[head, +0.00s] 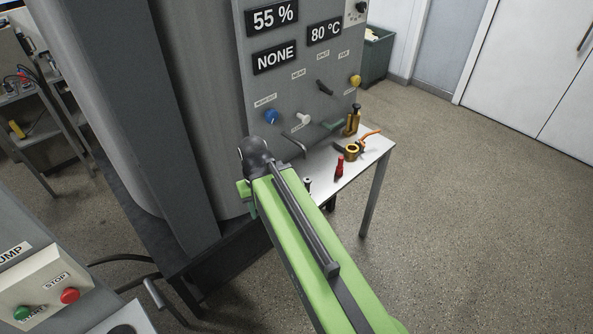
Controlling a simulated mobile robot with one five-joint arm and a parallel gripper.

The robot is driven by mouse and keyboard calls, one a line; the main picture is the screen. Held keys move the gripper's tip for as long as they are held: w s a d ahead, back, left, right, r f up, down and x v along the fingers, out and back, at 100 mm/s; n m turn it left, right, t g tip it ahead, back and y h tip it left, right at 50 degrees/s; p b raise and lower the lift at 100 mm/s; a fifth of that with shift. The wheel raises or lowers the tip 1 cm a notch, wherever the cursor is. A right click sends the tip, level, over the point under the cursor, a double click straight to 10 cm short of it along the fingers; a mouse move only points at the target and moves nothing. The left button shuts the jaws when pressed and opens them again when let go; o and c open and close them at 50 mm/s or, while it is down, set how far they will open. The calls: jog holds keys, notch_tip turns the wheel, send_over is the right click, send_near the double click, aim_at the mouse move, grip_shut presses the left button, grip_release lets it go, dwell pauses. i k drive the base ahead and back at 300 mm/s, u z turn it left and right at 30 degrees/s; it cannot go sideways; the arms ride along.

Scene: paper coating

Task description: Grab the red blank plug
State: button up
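The red blank plug (339,166) is a small red piece standing on the light-topped table (322,183), near the table's middle. My green arm reaches up from the bottom of the head view to a dark joint left of the table. Its end there is well to the left of the plug, and I see no contact between them. My gripper's fingers do not show; they seem hidden behind the arm.
A brass ring-shaped part with an orange handle (353,150) lies right of the plug. Brass cylinders (352,121) stand behind it. A grey panel (300,75) with knobs rises behind the table. A control box (42,288) is at lower left. Floor (470,220) right is clear.

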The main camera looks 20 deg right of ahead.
aim_at(340, 168)
jog(key=u, duration=1.6)
jog(key=k, duration=0.85)
jog(key=z, duration=0.95)
jog(key=i, duration=1.45)
